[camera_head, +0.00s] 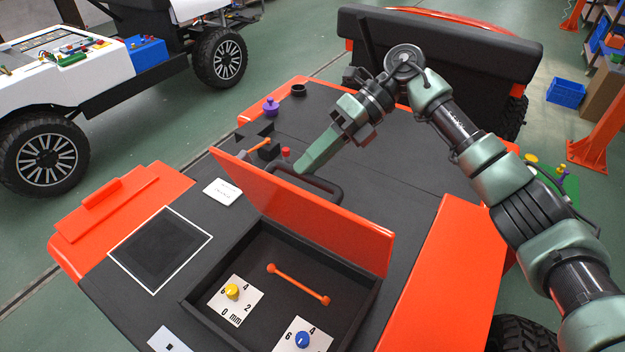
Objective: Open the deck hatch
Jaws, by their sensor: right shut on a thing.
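The deck hatch (315,220) is a flat orange panel. It stands raised on edge, tilted, along the far side of a black recessed compartment (240,260). A black bar handle (325,186) sits on the hatch's far face. My right gripper (308,166) reaches in from the right and is shut on the handle; the fingertips partly cover it. Inside the compartment are a yellow knob (232,291) and a blue knob (302,340) on white marked plates, and an orange rod (297,285). My left gripper is not in view.
The black deck (400,165) has orange side panels (440,270). A purple knob (271,107), a black ring (298,90) and small parts stand beyond the hatch. A black square with white border (160,248) and a white card (222,191) lie left. A black seat back (440,60) rises behind.

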